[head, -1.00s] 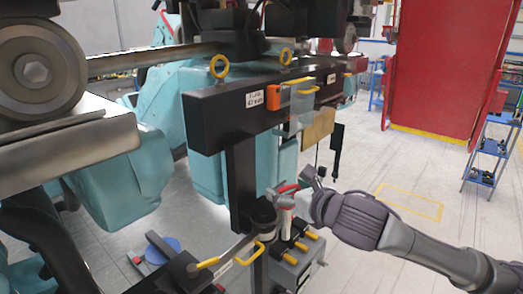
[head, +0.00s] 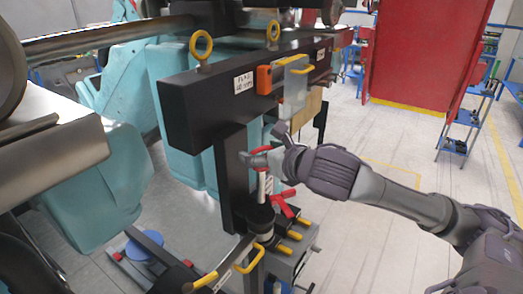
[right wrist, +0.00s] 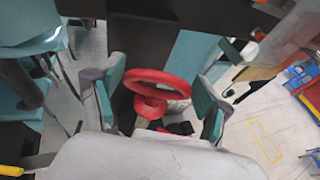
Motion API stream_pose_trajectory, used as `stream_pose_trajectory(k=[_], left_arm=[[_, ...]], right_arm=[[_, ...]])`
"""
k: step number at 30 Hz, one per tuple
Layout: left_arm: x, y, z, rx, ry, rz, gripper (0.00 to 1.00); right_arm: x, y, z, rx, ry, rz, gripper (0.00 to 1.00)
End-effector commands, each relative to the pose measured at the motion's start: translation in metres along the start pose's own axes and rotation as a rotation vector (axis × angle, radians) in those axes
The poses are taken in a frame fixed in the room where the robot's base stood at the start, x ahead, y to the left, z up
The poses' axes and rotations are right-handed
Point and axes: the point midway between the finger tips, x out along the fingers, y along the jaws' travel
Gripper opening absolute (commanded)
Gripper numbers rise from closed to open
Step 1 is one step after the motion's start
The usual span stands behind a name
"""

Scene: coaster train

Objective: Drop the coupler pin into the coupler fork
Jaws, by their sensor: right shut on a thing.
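My right gripper (head: 262,158) is shut on the coupler pin, which has a red ring handle and a pale upright shaft (head: 262,186). The red ring (right wrist: 160,84) shows between the two green-padded fingers in the right wrist view. The shaft hangs down toward the black round coupler fork (head: 260,218) at the foot of the black post. Its lower end meets the top of the fork in the picture; I cannot tell whether it is inside the hole or in front of it. My left gripper is not in view.
A black beam (head: 240,88) with yellow lifting eyes and an orange box (head: 264,79) stands above the fork. A red-handled part (head: 283,203) and yellow handles (head: 249,258) lie close around it. Open floor lies to the right.

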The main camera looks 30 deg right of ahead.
Motion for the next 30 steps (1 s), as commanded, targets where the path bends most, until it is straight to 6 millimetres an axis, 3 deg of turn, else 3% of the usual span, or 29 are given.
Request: stream_pose_trajectory(k=[2, 10, 21, 30], left_arm=[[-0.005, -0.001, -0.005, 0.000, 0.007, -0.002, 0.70], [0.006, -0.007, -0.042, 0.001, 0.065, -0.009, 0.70], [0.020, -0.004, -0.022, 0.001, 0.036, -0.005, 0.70], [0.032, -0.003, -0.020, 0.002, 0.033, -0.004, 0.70]], right_arm=[[-0.001, 0.000, 0.003, -0.002, -0.001, -0.001, 0.07], [0.004, 0.000, -0.015, -0.002, -0.001, 0.000, 0.07], [0.011, 0.000, -0.036, 0.000, -0.001, 0.000, 0.07], [0.016, 0.000, -0.053, 0.000, -0.001, -0.001, 0.07]])
